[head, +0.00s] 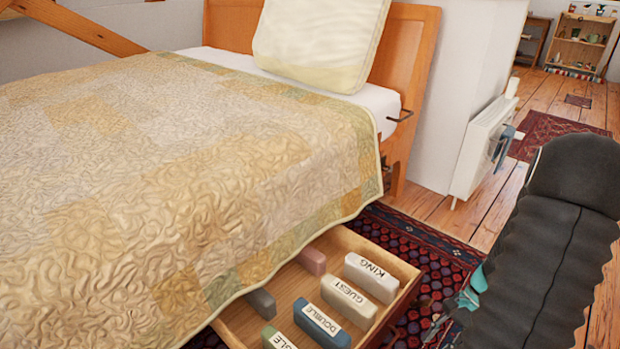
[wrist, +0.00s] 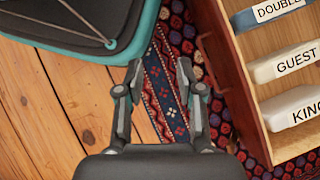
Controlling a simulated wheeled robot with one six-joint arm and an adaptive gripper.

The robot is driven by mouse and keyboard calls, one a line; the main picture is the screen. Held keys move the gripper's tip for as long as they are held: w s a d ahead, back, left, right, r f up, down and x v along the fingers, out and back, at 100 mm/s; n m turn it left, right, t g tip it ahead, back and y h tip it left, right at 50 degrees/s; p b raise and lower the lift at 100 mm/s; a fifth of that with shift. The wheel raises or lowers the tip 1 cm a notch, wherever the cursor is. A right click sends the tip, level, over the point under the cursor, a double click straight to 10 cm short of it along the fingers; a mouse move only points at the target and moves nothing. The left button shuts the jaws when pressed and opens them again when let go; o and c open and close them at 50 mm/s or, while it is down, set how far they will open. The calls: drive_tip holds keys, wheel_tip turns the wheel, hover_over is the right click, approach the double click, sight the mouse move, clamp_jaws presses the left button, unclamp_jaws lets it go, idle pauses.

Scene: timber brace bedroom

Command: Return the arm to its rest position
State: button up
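My gripper (wrist: 159,68) shows in the wrist view with its two fingers spread apart and nothing between them. It hangs over the patterned rug (wrist: 165,95), beside the open wooden drawer (wrist: 232,75), and looks apart from both. In the head view my dark arm fills the right side, and the gripper's fingers cannot be made out there. The drawer (head: 398,304) is pulled out from under the bed (head: 170,150), to the left of my arm.
The drawer holds labelled blocks: KING (head: 371,277), GUEST (head: 348,302), DOUBLE (head: 322,323) and a partly cut-off one, plus unlabelled pink (head: 312,260) and grey (head: 262,303) blocks. A white heater (head: 482,148) stands by the wall. Wooden floor (head: 478,212) lies open beyond the rug.

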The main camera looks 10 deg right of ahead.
drive_tip(key=s+a+r+n+t+h+p, duration=0.1)
drive_tip(key=a+r+n, duration=0.4)
drive_tip(key=r, duration=0.5)
drive_tip(key=s+a+r+n+t+h+p, duration=0.1)
drive_tip(key=a+r+n+t+h, duration=0.2)
drive_tip(key=a+r, duration=0.4)
drive_tip(key=s+a+r+n+t+h+p, duration=0.1)
drive_tip(key=a+r+n, duration=0.5)
drive_tip(key=r, duration=0.9)
drive_tip(key=a+t+h+p, duration=0.1)
drive_tip(key=t, duration=0.1)
drive_tip(key=shift+s+n+t+h, duration=0.3)
drive_tip(key=shift+t, duration=0.1)
drive_tip(key=shift+r, duration=0.1)
